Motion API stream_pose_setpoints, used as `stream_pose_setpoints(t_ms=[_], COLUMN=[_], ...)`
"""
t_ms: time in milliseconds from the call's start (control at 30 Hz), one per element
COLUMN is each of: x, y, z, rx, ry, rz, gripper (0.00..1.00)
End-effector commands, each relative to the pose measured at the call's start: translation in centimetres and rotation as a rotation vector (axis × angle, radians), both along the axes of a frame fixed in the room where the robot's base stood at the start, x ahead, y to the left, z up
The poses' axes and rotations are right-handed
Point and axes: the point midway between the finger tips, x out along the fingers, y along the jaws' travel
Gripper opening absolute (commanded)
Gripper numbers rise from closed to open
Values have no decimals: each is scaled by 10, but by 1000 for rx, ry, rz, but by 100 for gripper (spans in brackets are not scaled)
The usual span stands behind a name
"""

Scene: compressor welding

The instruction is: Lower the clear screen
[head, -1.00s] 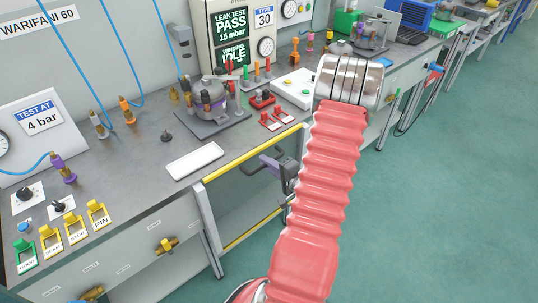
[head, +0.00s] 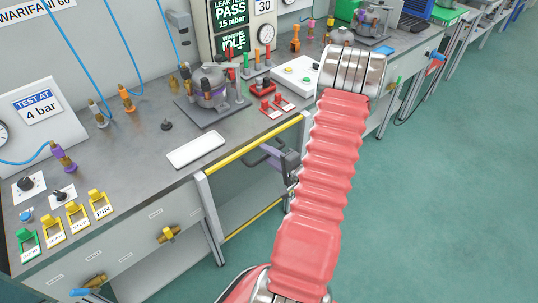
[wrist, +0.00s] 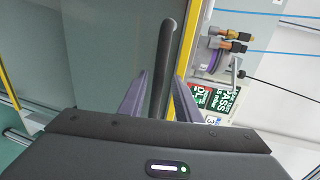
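The clear screen (head: 238,190) is a see-through panel edged with yellow bars at the front of the bench; its top yellow bar (head: 255,144) is level with the bench edge. In the wrist view the screen (wrist: 105,50) fills the left half between two yellow edges. A dark round bar (wrist: 164,60), seemingly its handle, stands out in front of the panel. My gripper (head: 266,155) is at the screen's upper right. In the wrist view its two purple fingers (wrist: 158,95) are open, one on each side of the bar, with a visible gap at the left finger.
On the bench stand a fixture with a compressor part (head: 212,95), a white tablet-like plate (head: 195,150) and several labelled yellow and green switches (head: 78,215). A leak-test display (head: 232,25) is behind. Open green floor (head: 440,200) lies to the right.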

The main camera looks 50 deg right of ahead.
Motion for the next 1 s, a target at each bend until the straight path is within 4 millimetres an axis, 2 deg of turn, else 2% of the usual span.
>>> stream_pose_setpoints(t_ms=[167, 367, 1000], x=[-1, -15, -94], y=[0, 2, 19], z=[1, 3, 19], rx=[-1, -1, -1], ry=[-1, 0, -1], rz=[0, -3, -4], gripper=[30, 30, 30])
